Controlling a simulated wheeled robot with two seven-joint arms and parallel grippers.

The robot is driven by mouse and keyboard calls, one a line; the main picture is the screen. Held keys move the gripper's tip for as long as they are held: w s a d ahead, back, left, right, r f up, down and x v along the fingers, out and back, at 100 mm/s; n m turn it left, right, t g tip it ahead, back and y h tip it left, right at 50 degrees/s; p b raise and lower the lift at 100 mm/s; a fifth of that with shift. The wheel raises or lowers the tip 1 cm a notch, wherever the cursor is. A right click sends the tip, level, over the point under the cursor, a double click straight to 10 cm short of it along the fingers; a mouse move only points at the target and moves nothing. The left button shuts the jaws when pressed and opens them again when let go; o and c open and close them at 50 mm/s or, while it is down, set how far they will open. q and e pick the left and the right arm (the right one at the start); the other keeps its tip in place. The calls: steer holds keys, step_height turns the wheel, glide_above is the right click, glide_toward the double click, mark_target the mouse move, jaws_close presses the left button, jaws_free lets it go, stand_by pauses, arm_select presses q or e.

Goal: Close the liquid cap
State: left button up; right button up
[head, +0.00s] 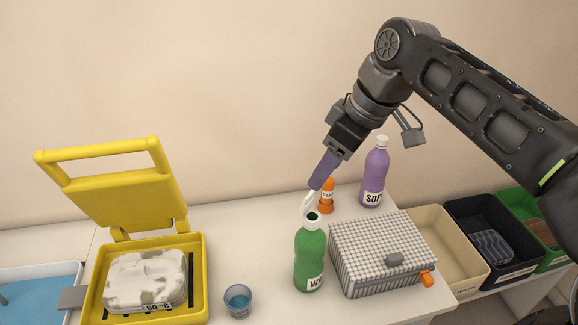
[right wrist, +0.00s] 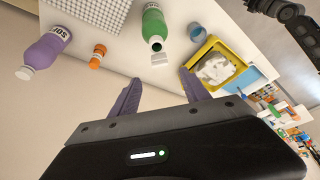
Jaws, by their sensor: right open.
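The green bottle (head: 310,262) stands upright on the table, its dark mouth uncovered. Its white flip cap (head: 308,204) stands raised at the mouth. In the right wrist view the green bottle (right wrist: 153,24) is beyond the fingers, with the white cap (right wrist: 159,59) between them and the mouth. My right gripper (head: 317,184) is above the bottle, close to the raised cap; its fingers overlap in the head view. In the right wrist view my right gripper (right wrist: 158,84) is open, with nothing between its fingers. Whether a finger touches the cap is unclear. My left gripper does not show.
A grey gridded box (head: 383,245) stands right of the bottle. An orange bottle (head: 327,197) and a purple bottle (head: 375,175) stand behind. A blue cup (head: 238,300) and an open yellow press (head: 192,282) are to the left. Bins (head: 440,232) line the right.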

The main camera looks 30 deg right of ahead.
mark_target(309, 194)
steer(key=shift+x, duration=3.8)
steer(key=shift+c, duration=0.2)
jaws_close()
